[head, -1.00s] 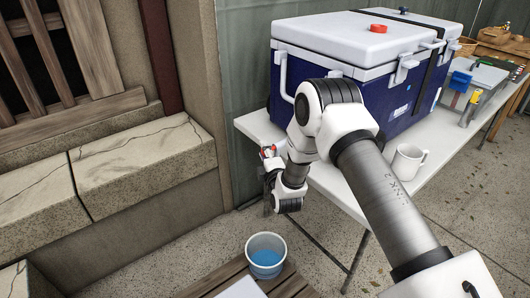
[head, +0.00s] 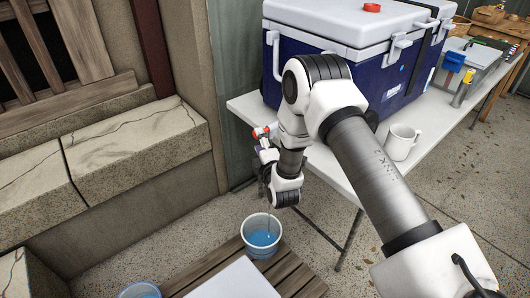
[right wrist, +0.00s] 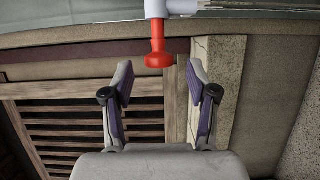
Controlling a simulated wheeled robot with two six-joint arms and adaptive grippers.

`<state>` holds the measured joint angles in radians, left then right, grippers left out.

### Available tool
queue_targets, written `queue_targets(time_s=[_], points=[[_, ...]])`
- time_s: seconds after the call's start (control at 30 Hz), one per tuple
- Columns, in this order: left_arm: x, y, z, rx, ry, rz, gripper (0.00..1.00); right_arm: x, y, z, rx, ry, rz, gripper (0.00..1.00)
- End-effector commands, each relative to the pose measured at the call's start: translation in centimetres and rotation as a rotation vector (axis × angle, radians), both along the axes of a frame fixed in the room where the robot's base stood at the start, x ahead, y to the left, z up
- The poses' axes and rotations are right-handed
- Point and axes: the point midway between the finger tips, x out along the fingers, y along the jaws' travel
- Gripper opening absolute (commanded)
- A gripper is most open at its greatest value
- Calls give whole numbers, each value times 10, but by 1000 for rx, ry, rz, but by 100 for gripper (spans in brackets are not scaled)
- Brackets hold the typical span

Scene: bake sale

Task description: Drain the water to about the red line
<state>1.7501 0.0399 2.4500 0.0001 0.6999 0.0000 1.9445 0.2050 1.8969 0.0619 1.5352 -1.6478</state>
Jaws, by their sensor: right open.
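The blue cooler (head: 335,75) with a white lid stands on the white table. Its red tap handle (head: 261,133) sticks out at the left end, and the white tap body (right wrist: 170,7) shows in the right wrist view. My right gripper (head: 262,148) is open by the tap. In the right wrist view the red handle (right wrist: 157,52) lies ahead of and between the spread fingers, with gaps on both sides. A white bucket (head: 261,236) holding blue water stands below, with a thin pale streak above its water. I cannot make out a red line. My left gripper is not in view.
A second container (head: 140,291) with blue water is cut off at the bottom edge. The bucket stands on a slatted wooden stand (head: 290,273) beside a white sheet (head: 233,281). A white mug (head: 402,142) is on the table (head: 350,185). A stone ledge (head: 135,145) is at left.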

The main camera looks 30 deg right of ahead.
Motion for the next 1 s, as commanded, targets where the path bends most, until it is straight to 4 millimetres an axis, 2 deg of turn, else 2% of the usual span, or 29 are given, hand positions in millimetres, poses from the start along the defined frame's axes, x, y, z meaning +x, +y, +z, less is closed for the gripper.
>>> queue_targets(time_s=[0.1, 0.2, 0.33, 0.47, 1.0], points=[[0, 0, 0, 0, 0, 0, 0, -31, 9, -1, 0, 5, 1, 59], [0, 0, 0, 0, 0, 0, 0, -54, 14, -1, 1, 5, 1, 59], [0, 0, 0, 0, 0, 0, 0, -73, 19, -1, 1, 2, 0, 59], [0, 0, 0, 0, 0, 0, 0, -78, 20, 0, 0, 1, 0, 59], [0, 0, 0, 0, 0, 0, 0, -78, 20, 0, 0, 0, 0, 59]])
